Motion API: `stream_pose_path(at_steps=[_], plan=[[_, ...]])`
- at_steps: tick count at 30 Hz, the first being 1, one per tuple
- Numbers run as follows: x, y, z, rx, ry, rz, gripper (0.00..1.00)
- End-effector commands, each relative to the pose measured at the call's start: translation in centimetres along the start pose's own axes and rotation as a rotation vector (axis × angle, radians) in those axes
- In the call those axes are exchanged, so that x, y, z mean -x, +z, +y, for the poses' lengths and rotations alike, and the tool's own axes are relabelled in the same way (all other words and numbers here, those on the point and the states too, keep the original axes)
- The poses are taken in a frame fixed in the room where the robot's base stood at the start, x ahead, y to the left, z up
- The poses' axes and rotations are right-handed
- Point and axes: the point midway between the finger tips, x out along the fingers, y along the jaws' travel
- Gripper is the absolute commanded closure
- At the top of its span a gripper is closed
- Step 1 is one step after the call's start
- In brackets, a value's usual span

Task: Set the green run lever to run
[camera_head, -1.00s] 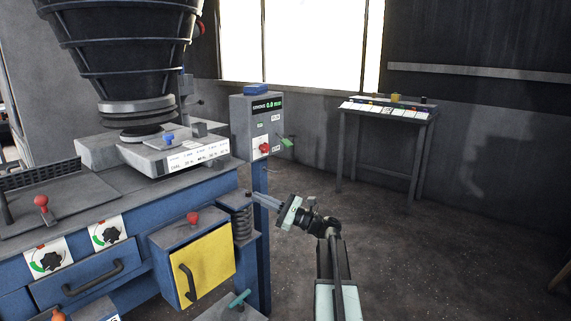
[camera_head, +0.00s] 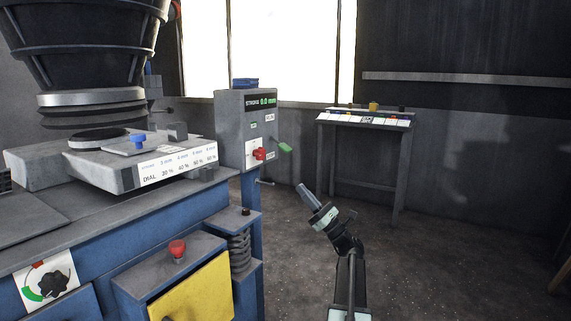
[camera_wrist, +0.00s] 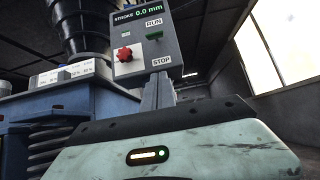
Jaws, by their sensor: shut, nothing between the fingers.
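The green run lever (camera_head: 285,148) sticks out from the right side of the grey control box (camera_head: 229,130) in the head view. In the wrist view the green lever (camera_wrist: 155,35) shows on the box's face between the RUN label (camera_wrist: 153,22) and the STOP label (camera_wrist: 161,61). A red knob (camera_head: 259,153) sits beside it. The display reads stroke 0.0 mm. My gripper (camera_head: 302,189) is shut and empty, below and slightly right of the lever, apart from it. In the wrist view my fingers (camera_wrist: 160,84) point up toward the box's lower edge.
The blue machine frame (camera_head: 248,270) with a spring and a red button (camera_head: 177,250) stands at left, close to my arm. A table (camera_head: 365,119) with small items stands at the back wall. The floor (camera_head: 440,260) at right is clear.

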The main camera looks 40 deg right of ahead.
Motion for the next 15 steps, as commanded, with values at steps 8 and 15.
stream_pose_path(at_steps=[8,15], plan=[[-0.4,0.1,0.0,0.002,0.0,0.001,1.0],[-3.5,0.5,0.0,0.002,0.002,0.002,1.0]])
